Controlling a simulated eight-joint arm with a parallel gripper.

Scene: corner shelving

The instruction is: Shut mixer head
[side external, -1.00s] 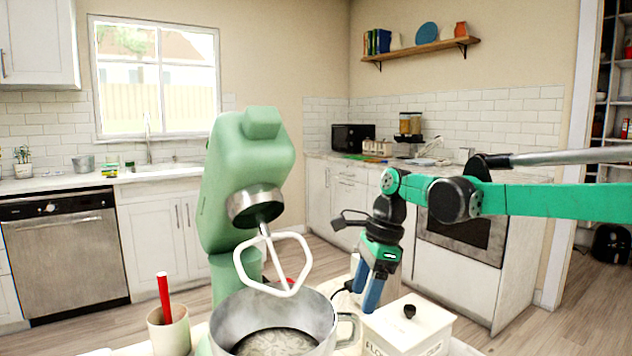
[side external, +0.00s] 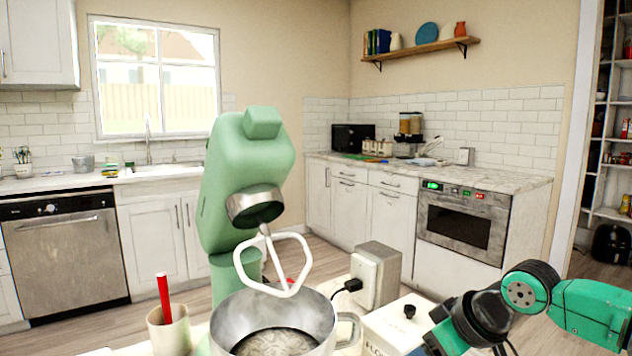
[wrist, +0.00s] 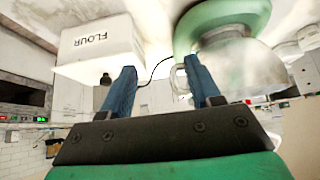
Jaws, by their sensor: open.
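The green stand mixer's head (side external: 247,165) is tilted up in the side view. A white beater (side external: 272,262) hangs from it above the steel bowl (side external: 290,312). In the wrist view, which looks upside down, the bowl (wrist: 245,58) and a green part of the mixer (wrist: 222,14) are at upper right. My gripper (wrist: 160,72) shows there with two blue fingers apart and nothing between them. In the side view my arm is low at the right, and the gripper's fingers are cut off or hidden at the bottom edge.
A white flour box (side external: 395,322) stands right of the bowl; it also shows in the wrist view (wrist: 100,48). A box-shaped outlet block (side external: 375,275) with a plugged-in cord stands behind it. A cup with a red-handled utensil (side external: 168,328) is left of the bowl.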

